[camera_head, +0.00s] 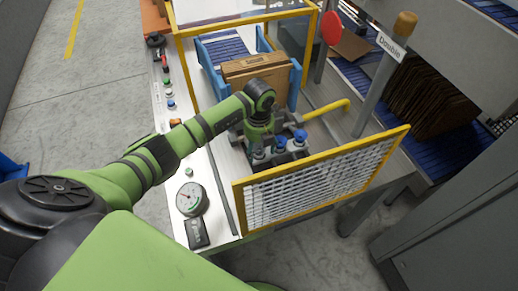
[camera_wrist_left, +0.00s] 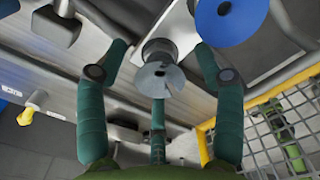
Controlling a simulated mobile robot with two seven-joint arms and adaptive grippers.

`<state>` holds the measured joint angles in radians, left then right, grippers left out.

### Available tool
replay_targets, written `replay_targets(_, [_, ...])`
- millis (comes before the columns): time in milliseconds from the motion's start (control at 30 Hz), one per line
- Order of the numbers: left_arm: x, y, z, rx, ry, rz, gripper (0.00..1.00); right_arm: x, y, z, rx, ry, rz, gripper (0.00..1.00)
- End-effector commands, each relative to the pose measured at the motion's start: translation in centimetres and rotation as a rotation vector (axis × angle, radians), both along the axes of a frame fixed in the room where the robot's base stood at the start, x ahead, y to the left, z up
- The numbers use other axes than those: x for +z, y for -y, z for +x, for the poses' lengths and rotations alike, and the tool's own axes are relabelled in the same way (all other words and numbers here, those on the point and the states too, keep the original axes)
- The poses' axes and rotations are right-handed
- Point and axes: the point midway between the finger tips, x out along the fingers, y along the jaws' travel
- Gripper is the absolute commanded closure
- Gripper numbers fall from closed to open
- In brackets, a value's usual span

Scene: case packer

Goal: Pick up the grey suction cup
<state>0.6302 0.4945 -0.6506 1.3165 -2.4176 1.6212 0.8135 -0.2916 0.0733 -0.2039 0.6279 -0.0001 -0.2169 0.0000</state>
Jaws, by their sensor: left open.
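The grey suction cup (camera_wrist_left: 158,78) shows in the left wrist view as a pale, round, notched disc on a short grey stem, below a light metal bar. My left gripper (camera_wrist_left: 160,72) is open, with its green fingers spread around the cup on both sides and a third finger below it; there are gaps at the sides. A blue suction cup (camera_wrist_left: 232,18) is close by on the upper right. In the head view my left gripper (camera_head: 258,138) reaches down at the packer's cup bar, beside two blue cups (camera_head: 300,137), and largely hides the grey cup.
A yellow-framed mesh guard (camera_head: 322,178) stands in front of the cups. A cardboard case (camera_head: 258,72) sits between blue side guides behind the gripper. A yellow bent handle (camera_head: 327,109) is to the right. A round gauge (camera_head: 190,199) is on the left ledge.

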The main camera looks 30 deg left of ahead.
Motion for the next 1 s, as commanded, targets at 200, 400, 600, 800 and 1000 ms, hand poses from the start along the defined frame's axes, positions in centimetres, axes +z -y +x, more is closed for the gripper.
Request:
replay_targets(200, [0.0,0.0,0.0,0.001,0.000,0.000,0.84,0.0,0.6,-0.1,-0.003,-0.003,-0.009,1.00])
replay_targets(400, [0.0,0.0,0.0,0.001,0.000,0.000,0.86,-0.1,0.9,-1.1,-0.004,-0.019,-0.012,1.00])
replay_targets(600, [0.1,0.0,0.0,0.001,0.000,0.000,0.86,-0.2,0.9,-1.5,-0.004,-0.026,-0.012,1.00])
replay_targets(800, [1.5,-0.1,0.1,0.000,0.004,-0.001,0.86,-0.7,0.9,-1.5,-0.003,-0.026,-0.013,1.00])
replay_targets(1000, [4.6,-0.9,-1.0,0.002,0.002,0.003,0.86,-1.6,0.8,-1.4,-0.002,-0.023,-0.011,1.00])
